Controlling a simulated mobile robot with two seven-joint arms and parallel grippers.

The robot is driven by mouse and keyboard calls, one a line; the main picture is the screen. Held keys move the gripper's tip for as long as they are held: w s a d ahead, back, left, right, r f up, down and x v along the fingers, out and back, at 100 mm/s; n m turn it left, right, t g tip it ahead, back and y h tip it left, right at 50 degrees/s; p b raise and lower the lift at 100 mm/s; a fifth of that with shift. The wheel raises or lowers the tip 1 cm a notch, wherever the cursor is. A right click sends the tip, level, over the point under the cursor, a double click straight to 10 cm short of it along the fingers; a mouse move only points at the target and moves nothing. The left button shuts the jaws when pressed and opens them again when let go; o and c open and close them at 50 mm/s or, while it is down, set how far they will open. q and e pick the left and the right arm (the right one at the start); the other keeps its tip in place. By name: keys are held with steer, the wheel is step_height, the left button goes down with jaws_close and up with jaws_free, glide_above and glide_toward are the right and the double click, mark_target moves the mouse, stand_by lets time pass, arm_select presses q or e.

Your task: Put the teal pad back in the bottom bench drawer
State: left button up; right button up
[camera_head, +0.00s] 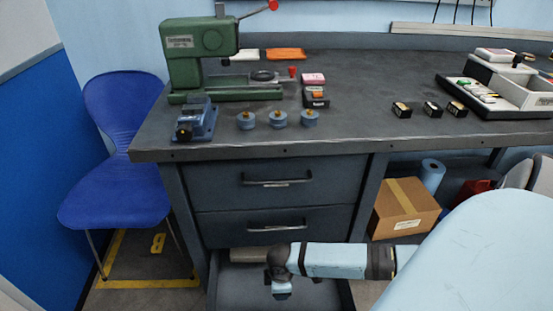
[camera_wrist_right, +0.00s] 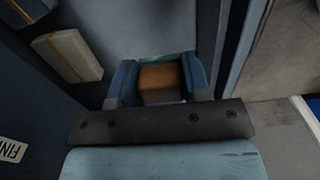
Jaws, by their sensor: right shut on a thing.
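The bottom bench drawer (camera_head: 327,291) stands pulled out below two closed drawers. My right gripper (camera_head: 281,290) points down over or inside its open tray; I cannot tell the exact height. In the right wrist view my right gripper (camera_wrist_right: 161,82) has its two blue fingers closed on a block with a brown face. A teal strip, which I take for the teal pad (camera_wrist_right: 166,57), shows along its far edge. The pad is hidden in the head view. My left gripper is not in view.
A cream block with a tan band (camera_wrist_right: 68,55) lies in the drawer's back left. Bench top: green press (camera_head: 200,50), blue device (camera_head: 196,122), several round blue pieces, orange pad (camera_head: 286,54), pink pad (camera_head: 313,78). A cardboard box (camera_head: 405,207) and blue chair (camera_head: 115,190) flank the drawers.

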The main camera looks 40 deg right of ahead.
steer(key=f+b, duration=0.2)
steer(key=f, duration=0.3)
steer(key=f+b, duration=0.3)
steer(key=f, duration=0.3)
steer(key=f+b, duration=0.2)
steer(key=f, duration=0.3)
steer(key=shift+s+d+f+b, duration=0.1)
steer(key=shift+s+f+b, duration=0.15)
steer(key=shift+f+b, duration=0.1)
steer(key=shift+f, duration=0.35)
step_height(320, 180, down, 4)
steer(key=shift+r+b, duration=0.2)
steer(key=shift+b, duration=1.05)
steer(key=shift+f, duration=0.3)
steer(key=shift+r, duration=0.1)
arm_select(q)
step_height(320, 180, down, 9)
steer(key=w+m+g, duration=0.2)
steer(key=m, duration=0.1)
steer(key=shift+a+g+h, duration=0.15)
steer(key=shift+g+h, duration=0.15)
arm_select(e)
steer(key=o, duration=0.9)
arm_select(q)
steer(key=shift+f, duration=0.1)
